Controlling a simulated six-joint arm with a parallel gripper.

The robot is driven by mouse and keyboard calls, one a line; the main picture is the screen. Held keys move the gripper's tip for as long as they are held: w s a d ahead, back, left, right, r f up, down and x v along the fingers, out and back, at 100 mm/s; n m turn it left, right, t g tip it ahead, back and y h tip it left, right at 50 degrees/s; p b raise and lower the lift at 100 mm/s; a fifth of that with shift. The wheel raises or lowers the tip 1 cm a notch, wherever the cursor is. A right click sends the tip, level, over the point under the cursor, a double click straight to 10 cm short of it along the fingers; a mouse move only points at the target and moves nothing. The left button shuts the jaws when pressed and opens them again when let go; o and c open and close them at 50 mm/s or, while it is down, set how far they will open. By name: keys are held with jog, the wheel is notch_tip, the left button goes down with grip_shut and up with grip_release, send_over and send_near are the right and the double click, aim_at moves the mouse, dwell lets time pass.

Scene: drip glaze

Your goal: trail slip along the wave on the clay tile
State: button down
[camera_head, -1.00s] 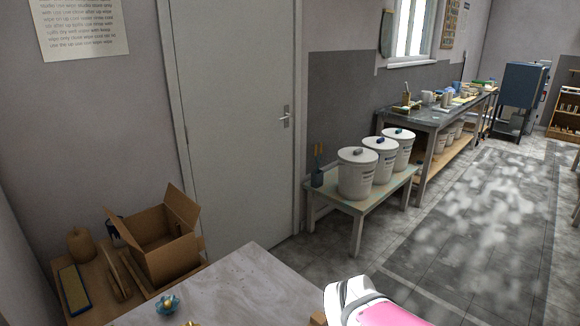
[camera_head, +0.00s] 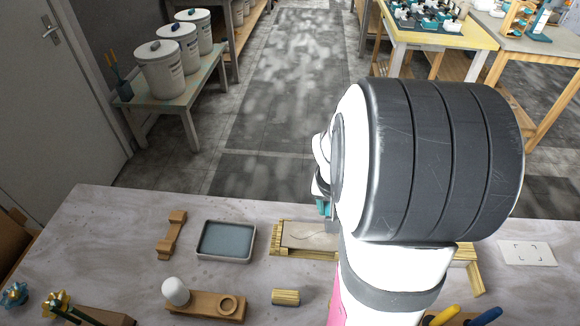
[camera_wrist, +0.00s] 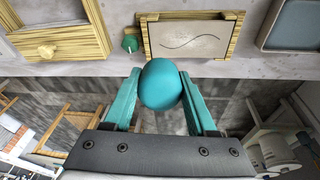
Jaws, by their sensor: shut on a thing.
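In the wrist view, my gripper (camera_wrist: 161,78) is shut on a rounded teal bulb (camera_wrist: 160,90), one teal finger on each side. The clay tile (camera_wrist: 215,45) lies flat in a pale wooden frame (camera_wrist: 146,42), with a dark wavy line across it. The bulb appears just beside the frame's edge; its height above the table and its tip cannot be told. In the head view, the tile (camera_head: 305,235) is partly hidden behind my arm, as is most of my gripper.
A grey tray (camera_head: 226,241) lies left of the tile. A wooden stand (camera_head: 205,305) with a white bulb (camera_head: 176,290) and a ribbed wooden block (camera_head: 285,297) are nearer. A small green item (camera_wrist: 131,43) sits beside the frame. A marked white card (camera_head: 527,253) lies at right.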

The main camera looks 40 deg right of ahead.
jog(key=shift+f, duration=0.4)
jog(key=shift+a+f, duration=0.2)
jog(key=shift+f, duration=1.05)
jog(key=w+a, duration=0.4)
jog(key=a, duration=0.1)
jog(key=w+a, duration=0.2)
jog(key=a, duration=0.1)
jog(key=shift+f, duration=0.25)
jog(key=shift+f, duration=0.7)
